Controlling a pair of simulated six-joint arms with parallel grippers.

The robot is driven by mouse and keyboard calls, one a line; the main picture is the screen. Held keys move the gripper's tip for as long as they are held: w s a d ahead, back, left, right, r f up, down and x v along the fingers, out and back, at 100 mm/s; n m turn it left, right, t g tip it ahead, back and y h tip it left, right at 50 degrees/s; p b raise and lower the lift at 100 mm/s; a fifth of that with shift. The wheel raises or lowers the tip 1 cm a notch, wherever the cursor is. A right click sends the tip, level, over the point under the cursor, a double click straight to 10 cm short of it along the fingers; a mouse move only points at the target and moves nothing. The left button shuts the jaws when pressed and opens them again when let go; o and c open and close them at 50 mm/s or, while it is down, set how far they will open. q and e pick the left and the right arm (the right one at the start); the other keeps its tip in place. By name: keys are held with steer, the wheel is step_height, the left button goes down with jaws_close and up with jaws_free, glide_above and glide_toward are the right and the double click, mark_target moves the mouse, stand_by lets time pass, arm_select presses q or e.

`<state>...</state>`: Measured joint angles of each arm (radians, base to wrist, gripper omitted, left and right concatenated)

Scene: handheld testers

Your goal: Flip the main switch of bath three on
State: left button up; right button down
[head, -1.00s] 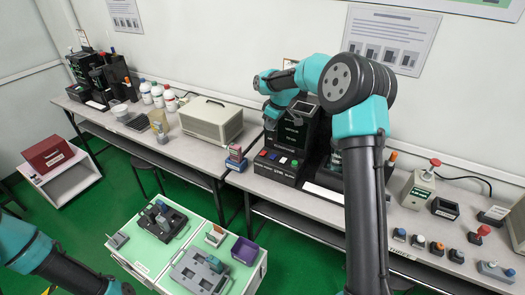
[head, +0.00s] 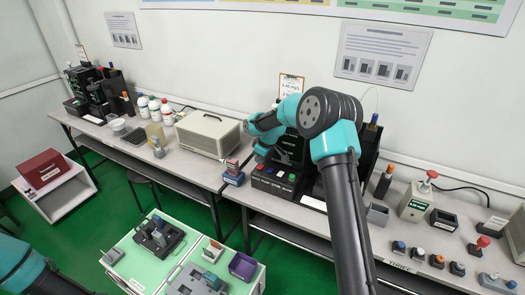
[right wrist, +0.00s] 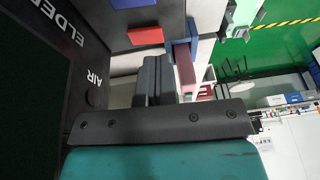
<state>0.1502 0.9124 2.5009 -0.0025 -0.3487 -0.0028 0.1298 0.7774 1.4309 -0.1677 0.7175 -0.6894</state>
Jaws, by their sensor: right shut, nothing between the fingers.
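A black unit (head: 290,150) stands on the right bench, partly hidden by my right arm. Its low front panel (head: 275,181) carries a row of coloured buttons. The right wrist view shows the unit's dark face (right wrist: 35,100) with white lettering, "ELDER" and "AIR", plus a red button (right wrist: 145,36) and part of a blue one (right wrist: 128,4). My right gripper (head: 262,151) is beside the unit's left front edge; in the wrist view its dark fingers (right wrist: 152,78) are together and empty. I cannot make out which control is the main switch. My left arm shows at the lower left, its gripper out of frame.
A blue and red block (head: 233,174) stands close left of the panel. A beige case (head: 208,134) is farther left. A grey box (head: 377,214) and a red-knobbed box (head: 416,202) stand to the right, with several small switches in front.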

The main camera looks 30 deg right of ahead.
mark_target(259, 168)
steer(key=shift+s+a+f, duration=0.1)
steer(key=shift+s+f, duration=0.05)
steer(key=shift+f, duration=1.2)
steer(key=shift+a+f, duration=0.1)
steer(key=shift+f, duration=0.15)
